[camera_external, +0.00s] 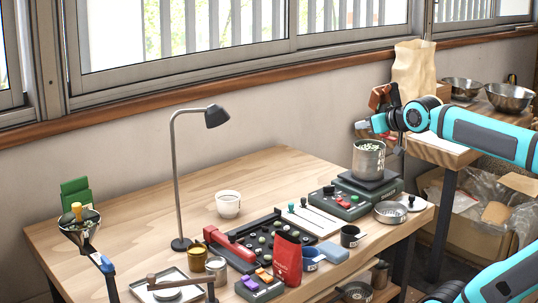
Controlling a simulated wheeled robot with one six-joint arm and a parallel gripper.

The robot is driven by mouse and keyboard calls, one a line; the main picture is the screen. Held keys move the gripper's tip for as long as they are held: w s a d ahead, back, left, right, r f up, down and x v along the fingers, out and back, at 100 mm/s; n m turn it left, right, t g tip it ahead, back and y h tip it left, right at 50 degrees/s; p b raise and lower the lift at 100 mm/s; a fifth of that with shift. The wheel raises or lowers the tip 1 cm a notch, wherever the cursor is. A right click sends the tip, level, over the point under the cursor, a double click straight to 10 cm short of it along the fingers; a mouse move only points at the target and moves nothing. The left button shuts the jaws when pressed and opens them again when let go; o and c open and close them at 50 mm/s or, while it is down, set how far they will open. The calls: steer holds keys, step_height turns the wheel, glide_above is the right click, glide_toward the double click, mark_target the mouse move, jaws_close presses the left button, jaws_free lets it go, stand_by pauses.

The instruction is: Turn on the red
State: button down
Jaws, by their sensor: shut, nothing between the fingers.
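A smaller box (260,284) with orange and purple switches stands at the front edge. Which red part the task means is not clear from the picture. My gripper (388,138) is above the right end of the table, behind and right of the steel pot (369,160). It is small and partly hidden by my wrist, looks shut, and is apart from both boxes.
The pot of pale beans stands on a scale. A red pouch (288,262), a dark tray (262,240), a steel dish (390,212) and a dark cup (350,237) crowd the front. A tall lamp (177,180) stands mid-table.

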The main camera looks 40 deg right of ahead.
mark_target(340, 198)
steer(key=w+d+f+g, duration=0.4)
steer(key=w+f+g, duration=0.4)
steer(key=f+g, duration=0.3)
steer(key=shift+w+d+f+g, duration=0.3)
steer(key=shift+w+d, duration=0.05)
steer(key=shift+d, duration=0.05)
steer(key=f, duration=0.4)
steer(key=w+f, duration=0.1)
steer(key=f, duration=0.4)
steer(key=w+f, duration=0.1)
steer(key=f, duration=0.3)
steer(key=shift+w+f, duration=0.2)
steer(key=shift+f, duration=0.2)
steer(key=shift+f, duration=0.1)
steer(key=shift+w+f+g, duration=0.2)
steer(key=shift+g, duration=0.3)
steer(key=shift+s, duration=0.15)
